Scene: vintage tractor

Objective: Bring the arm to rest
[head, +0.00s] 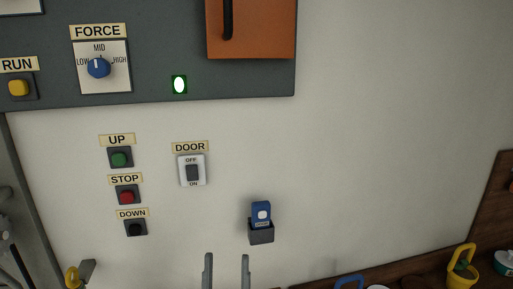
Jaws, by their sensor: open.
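My gripper (227,272) shows at the bottom centre of the head view. Its two grey fingers point up and stand apart, with nothing between them. The rest of the gripper and my arm are below the picture edge. The fingers are below the DOOR switch (192,171) and to the lower left of a blue tag (261,213) in a dark holder (261,235) on the pale wall (380,130). I see no contact between the fingers and these things.
A grey panel (150,80) carries a FORCE knob (98,68) at MID, a yellow RUN button (18,88), a lit green lamp (180,85) and an orange door (255,30). Green UP (119,159), red STOP (126,197) and black DOWN (135,229) buttons are below.

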